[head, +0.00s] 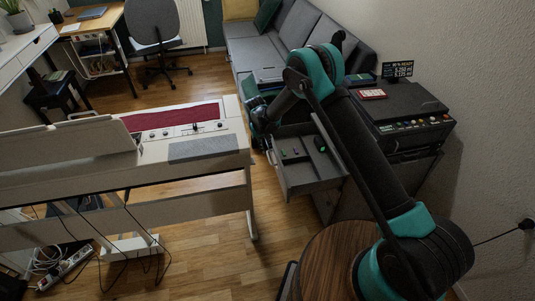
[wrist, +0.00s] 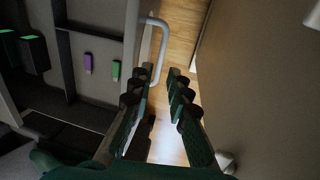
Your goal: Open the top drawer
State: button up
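The top drawer (head: 310,183) of the grey cabinet is pulled out and its inside shows from above. In the wrist view the drawer interior (wrist: 95,25) holds a small purple item (wrist: 87,63) and a small green item (wrist: 115,70). The pale, bowed drawer handle (wrist: 163,50) stands off the drawer front. My gripper (wrist: 162,82) is open, with a gap showing floor between its fingers. Its left fingertips are close to the handle's lower end; I cannot tell whether they touch. In the head view my gripper (head: 260,117) is at the drawer's left side, partly hidden by my arm.
The white digital piano (head: 200,150) stands left of the cabinet, with a strip of wooden floor (head: 262,205) between them. A round wooden table (head: 325,255) is in front. A dark boxy device (head: 405,105) is right of the drawer. A grey sofa (head: 275,45) is behind.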

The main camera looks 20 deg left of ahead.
notch_tip(320, 180, up, 7)
jog(key=a, duration=0.1)
jog(key=shift+s+f, duration=0.15)
jog(key=shift+s, duration=0.2)
jog(key=d+r+m, duration=0.1)
jog(key=d+r, duration=0.5)
jog(key=d, duration=0.4)
jog(key=d+r+m+t+y, duration=0.1)
jog(key=d+r, duration=0.5)
jog(key=d, duration=0.4)
jog(key=d+r+m, duration=0.1)
jog(key=d+r, duration=0.6)
jog(key=d, duration=0.3)
jog(key=s+d+r+m+t, duration=0.1)
jog(key=s+d+r, duration=0.1)
jog(key=s+d, duration=0.4)
jog(key=s+d+r+m, duration=0.1)
jog(key=s+d, duration=0.3)
jog(key=d, duration=0.4)
jog(key=s+d+f+m+t, duration=0.1)
jog(key=s+d+f, duration=0.1)
jog(key=s+d, duration=0.7)
jog(key=s, duration=0.4)
jog(key=shift+f+m+y, duration=0.25)
jog(key=shift+m+y, duration=0.05)
